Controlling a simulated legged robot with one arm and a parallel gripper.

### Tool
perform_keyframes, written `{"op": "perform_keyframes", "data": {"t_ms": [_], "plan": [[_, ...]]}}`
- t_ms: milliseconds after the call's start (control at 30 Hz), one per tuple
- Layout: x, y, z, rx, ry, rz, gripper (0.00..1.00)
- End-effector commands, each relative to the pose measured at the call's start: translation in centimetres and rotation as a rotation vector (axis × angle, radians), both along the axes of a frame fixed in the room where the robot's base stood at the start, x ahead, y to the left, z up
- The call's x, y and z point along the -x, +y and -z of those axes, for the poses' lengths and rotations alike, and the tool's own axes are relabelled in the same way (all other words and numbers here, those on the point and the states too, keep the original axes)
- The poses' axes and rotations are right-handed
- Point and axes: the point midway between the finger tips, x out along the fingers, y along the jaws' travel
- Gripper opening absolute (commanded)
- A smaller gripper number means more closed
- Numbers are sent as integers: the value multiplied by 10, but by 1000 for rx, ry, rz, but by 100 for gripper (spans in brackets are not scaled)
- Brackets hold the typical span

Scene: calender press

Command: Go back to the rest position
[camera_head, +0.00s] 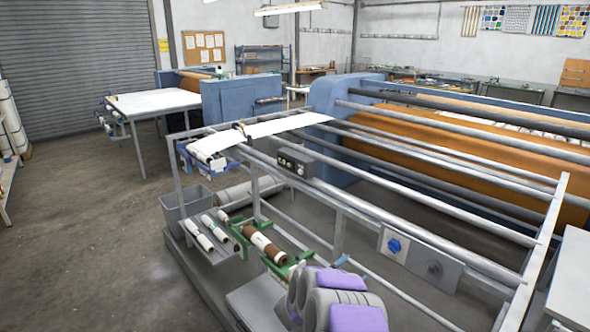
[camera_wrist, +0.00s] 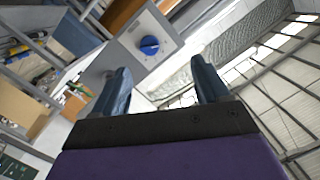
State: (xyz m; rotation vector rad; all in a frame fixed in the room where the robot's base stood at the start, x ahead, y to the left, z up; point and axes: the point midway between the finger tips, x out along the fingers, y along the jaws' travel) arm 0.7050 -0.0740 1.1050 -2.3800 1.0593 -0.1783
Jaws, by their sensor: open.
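My gripper (camera_wrist: 160,78) shows in the wrist view with its two blue-grey fingers spread wide apart and nothing between them. A blue knob on a light grey plate (camera_wrist: 168,28) lies beyond the fingertips, apart from them. In the head view my purple and grey arm is folded low at the bottom centre, in front of the press frame. The gripper's fingers cannot be made out clearly there. The same blue knob (camera_head: 394,246) sits on the panel of the press frame, to the right of my arm.
The calender press has long metal rails (camera_head: 440,180) and an orange roller (camera_head: 450,140). A control box with dials (camera_head: 296,163) is fixed to a rail. Rolls (camera_head: 262,243) lie on a low rack beside a grey bin (camera_head: 185,208). Open floor (camera_head: 90,240) is at left.

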Motion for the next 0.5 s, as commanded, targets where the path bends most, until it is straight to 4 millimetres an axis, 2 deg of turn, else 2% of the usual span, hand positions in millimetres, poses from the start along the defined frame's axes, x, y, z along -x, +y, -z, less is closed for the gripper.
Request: {"op": "perform_keyframes", "data": {"t_ms": [100, 267, 367, 500], "plan": [[-16, 32, -13, -117, 46, -146, 74], [-21, 86, -36, -250, 139, -379, 74], [-12, 118, -52, -308, 207, -523, 74], [16, 158, -73, -353, 316, -714, 74]]}}
